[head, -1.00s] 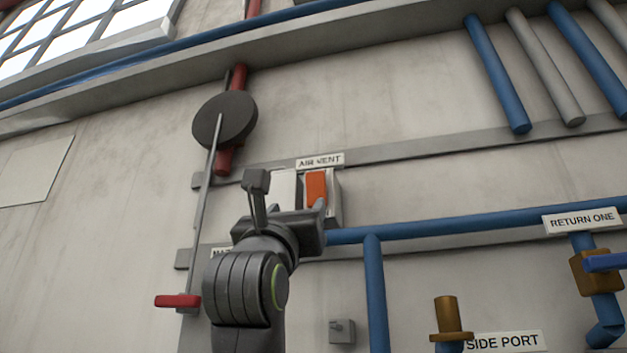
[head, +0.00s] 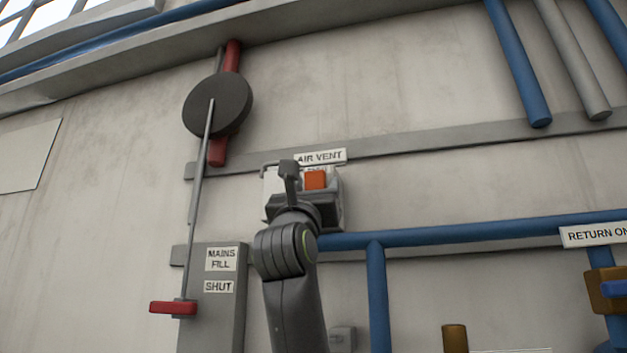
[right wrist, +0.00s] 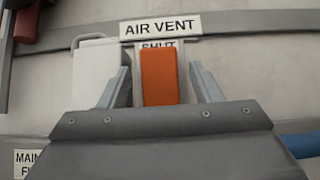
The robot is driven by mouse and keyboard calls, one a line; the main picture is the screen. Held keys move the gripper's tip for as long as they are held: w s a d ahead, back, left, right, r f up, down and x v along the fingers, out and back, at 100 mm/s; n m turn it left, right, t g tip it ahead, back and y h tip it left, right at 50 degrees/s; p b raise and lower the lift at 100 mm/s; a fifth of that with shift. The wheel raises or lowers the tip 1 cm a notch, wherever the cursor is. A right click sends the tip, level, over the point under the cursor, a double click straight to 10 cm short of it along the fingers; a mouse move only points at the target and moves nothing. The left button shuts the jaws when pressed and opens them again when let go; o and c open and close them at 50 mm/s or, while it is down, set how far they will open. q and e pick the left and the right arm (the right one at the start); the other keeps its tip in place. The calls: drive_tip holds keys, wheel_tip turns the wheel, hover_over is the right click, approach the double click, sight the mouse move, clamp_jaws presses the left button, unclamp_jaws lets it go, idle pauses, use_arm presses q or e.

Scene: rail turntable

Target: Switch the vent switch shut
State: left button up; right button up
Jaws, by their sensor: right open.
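The vent switch is an orange rocker (head: 315,180) in a pale box on the wall, under the AIR VENT label (head: 320,157). In the right wrist view the orange rocker (right wrist: 159,77) stands between my fingers, with a partly covered SHUT marking (right wrist: 159,44) just above it. A white panel or cover (right wrist: 97,72) is at its left. My right gripper (head: 308,190) is open and empty in front of the box, one finger on each side of the rocker in the picture. I cannot tell whether it touches. My left gripper is not in view.
A blue pipe (head: 450,233) runs right from just below the box, with another dropping down. At left are a dark disc (head: 217,104) with a rod, a red handle (head: 173,307) and the MAINS FILL panel (head: 225,325).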

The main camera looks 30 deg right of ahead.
drive_tip(key=shift+a, duration=0.1)
drive_tip(key=shift+c, duration=0.5)
drive_tip(key=c, duration=0.9)
drive_tip(key=shift+s+r+g+y, duration=0.1)
drive_tip(key=shift+r+g+y, duration=0.4)
drive_tip(key=shift+g+y, duration=0.45)
drive_tip(key=shift+r+g+y, duration=0.1)
drive_tip(key=shift+g+y, duration=0.35)
drive_tip(key=shift+y, duration=0.4)
drive_tip(key=o, duration=1)
